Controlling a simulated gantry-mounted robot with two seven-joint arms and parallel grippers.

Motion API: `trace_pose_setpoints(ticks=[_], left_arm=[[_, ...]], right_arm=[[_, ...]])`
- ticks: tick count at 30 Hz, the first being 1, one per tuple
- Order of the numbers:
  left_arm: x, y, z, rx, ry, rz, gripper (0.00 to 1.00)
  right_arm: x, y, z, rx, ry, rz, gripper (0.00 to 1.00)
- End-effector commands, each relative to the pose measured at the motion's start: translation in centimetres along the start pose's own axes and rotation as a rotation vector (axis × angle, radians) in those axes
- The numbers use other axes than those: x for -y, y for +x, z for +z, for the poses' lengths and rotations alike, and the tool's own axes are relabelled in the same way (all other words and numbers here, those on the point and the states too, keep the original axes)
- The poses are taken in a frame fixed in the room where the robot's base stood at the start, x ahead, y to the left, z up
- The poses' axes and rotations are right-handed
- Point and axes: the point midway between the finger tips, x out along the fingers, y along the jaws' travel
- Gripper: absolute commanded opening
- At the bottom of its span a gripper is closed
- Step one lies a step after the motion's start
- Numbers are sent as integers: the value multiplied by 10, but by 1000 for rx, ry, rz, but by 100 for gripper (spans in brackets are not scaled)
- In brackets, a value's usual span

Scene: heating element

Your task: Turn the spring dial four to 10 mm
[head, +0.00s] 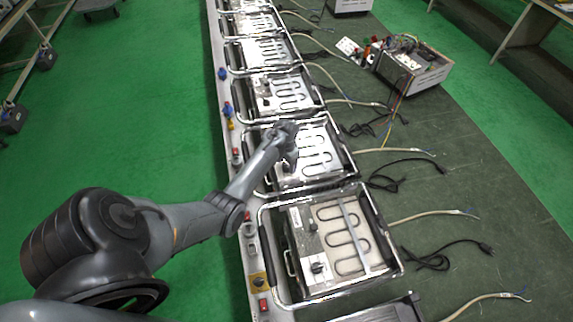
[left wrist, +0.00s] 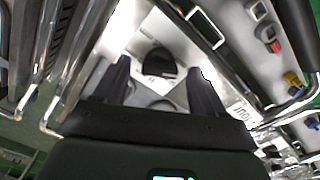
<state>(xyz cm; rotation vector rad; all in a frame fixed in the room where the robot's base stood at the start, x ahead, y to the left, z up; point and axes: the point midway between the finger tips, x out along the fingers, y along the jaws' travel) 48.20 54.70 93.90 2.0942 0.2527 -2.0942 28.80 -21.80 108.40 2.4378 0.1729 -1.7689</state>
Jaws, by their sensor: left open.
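A black round dial (left wrist: 158,62) sits on a bright metal panel in the left wrist view, ahead of and between my fingers. Part of another round shape (left wrist: 162,104) shows lower down, partly hidden by my gripper. My left gripper (left wrist: 163,80) is open, with its two dark fingers apart and nothing held; I cannot tell whether they touch the dial. In the head view my left gripper (head: 288,155) is over the left part of a heating-element unit (head: 318,160) and hides its dials. I cannot read any scale marks. My right gripper is not in view.
A nearer unit (head: 345,240) with a bent heating coil and dark knobs stands in front, and several similar units run in a row behind. Metal handle bars frame each unit. Cables (head: 440,250) lie to the right. An open electrical box (head: 412,68) stands at the back right.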

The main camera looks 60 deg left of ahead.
Motion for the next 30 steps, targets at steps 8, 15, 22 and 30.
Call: trace_pose_setpoints(ticks=[8,15,22,30], left_arm=[[0,10,0,-1,0,-1,70],[0,10,0,0,0,-1,64],[0,10,0,0,0,-1,29],[0,10,0,0,7,0,14]], right_arm=[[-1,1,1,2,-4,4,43],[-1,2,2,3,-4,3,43],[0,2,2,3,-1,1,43],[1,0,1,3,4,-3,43]])
